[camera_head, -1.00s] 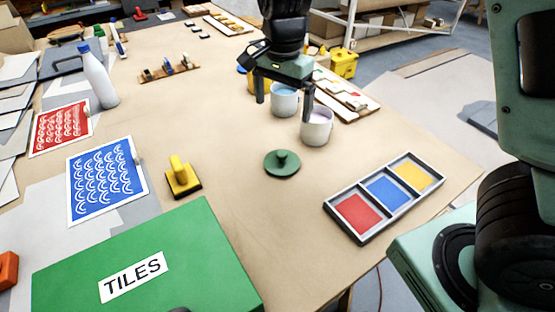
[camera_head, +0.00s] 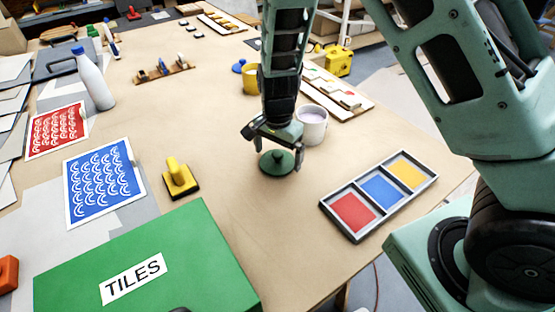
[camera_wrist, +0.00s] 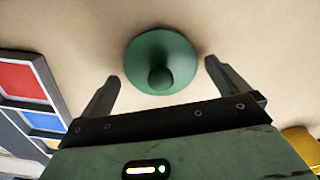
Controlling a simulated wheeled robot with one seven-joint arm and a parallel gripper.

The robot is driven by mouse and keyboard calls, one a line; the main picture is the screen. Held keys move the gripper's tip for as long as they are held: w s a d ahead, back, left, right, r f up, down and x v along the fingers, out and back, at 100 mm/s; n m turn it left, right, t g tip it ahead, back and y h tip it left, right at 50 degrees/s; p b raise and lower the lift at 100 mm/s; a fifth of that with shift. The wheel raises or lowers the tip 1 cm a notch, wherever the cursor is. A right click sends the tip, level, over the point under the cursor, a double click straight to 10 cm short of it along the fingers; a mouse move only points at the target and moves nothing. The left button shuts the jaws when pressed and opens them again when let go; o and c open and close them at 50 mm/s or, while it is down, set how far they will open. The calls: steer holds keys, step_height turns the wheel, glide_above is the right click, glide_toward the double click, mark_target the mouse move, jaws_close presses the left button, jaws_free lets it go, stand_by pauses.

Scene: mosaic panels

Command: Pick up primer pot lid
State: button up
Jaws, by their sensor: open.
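The primer pot lid is a round green lid (camera_head: 277,163) with a knob on top, lying flat on the table. In the wrist view the lid (camera_wrist: 160,62) is at the top centre, knob towards me. My gripper (camera_head: 279,158) points down just above it, with one finger on each side of the knob in the head view. In the wrist view my gripper (camera_wrist: 162,88) is open and empty, its fingertips spread wider than the knob. I cannot tell the exact height gap. A white pot with pale lilac contents (camera_head: 312,125) stands behind the lid to the right.
A tray with red, blue and yellow squares (camera_head: 323,207) lies to the right. A yellow-handled tool (camera_head: 178,178) is to the left, and a green TILES box (camera_head: 205,245) is in front. A yellow pot (camera_head: 250,80) stands behind my arm. Bare table surrounds the lid.

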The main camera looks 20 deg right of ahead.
steer(key=shift+f, duration=0.4)
steer(key=shift+c, duration=0.3)
steer(key=c, duration=0.7)
steer(key=shift+c, duration=0.2)
steer(key=shift+r, duration=0.1)
